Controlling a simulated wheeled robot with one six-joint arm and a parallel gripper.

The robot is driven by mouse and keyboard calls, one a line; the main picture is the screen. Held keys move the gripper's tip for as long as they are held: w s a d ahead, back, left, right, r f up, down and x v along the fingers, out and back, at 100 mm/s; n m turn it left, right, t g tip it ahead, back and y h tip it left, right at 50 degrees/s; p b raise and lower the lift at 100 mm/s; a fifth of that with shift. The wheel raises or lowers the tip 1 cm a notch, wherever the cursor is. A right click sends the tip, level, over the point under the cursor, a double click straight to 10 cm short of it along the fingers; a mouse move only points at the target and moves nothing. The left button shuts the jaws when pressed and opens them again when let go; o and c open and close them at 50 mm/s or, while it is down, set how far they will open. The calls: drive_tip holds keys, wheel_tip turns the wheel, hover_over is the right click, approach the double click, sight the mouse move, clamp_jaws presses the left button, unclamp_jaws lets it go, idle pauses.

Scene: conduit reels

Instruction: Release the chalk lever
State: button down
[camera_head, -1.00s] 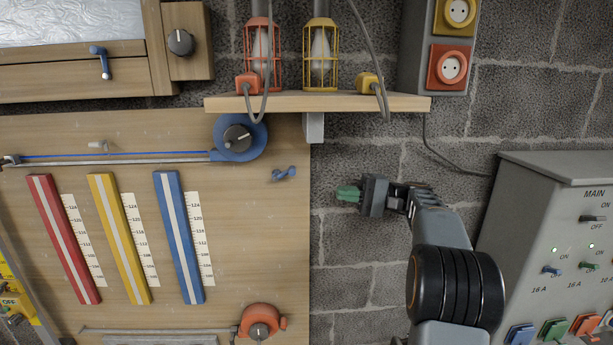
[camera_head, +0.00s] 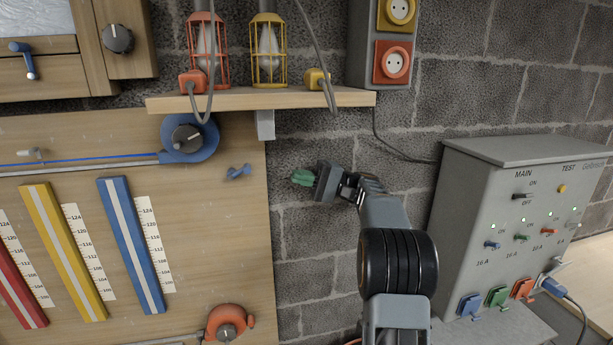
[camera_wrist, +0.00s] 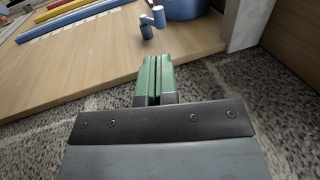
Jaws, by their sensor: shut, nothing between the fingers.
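A small blue lever (camera_head: 238,172) sticks out of the wooden board near its right edge, below and right of the blue chalk reel (camera_head: 188,138). I take it to be the chalk lever; no label on it is readable. My gripper (camera_head: 302,177) has green fingers, closed together and empty. It is right of the lever, in front of the block wall, with a clear gap between them. In the wrist view the lever (camera_wrist: 152,22) stands just beyond the fingertips (camera_wrist: 153,62), and the blue reel (camera_wrist: 185,8) is partly cut off at the top.
A wooden shelf (camera_head: 300,98) with two caged lamps juts out above my gripper, with a grey bracket (camera_head: 265,125) under it. An orange reel (camera_head: 228,322) sits low on the board. A grey switch box (camera_head: 480,185) stands to the right. The wall between is free.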

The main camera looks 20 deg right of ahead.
drive_tip(key=p+x, duration=0.2)
drive_tip(key=x, duration=0.7)
drive_tip(key=shift+a+r, duration=0.1)
drive_tip(key=shift+a, duration=0.15)
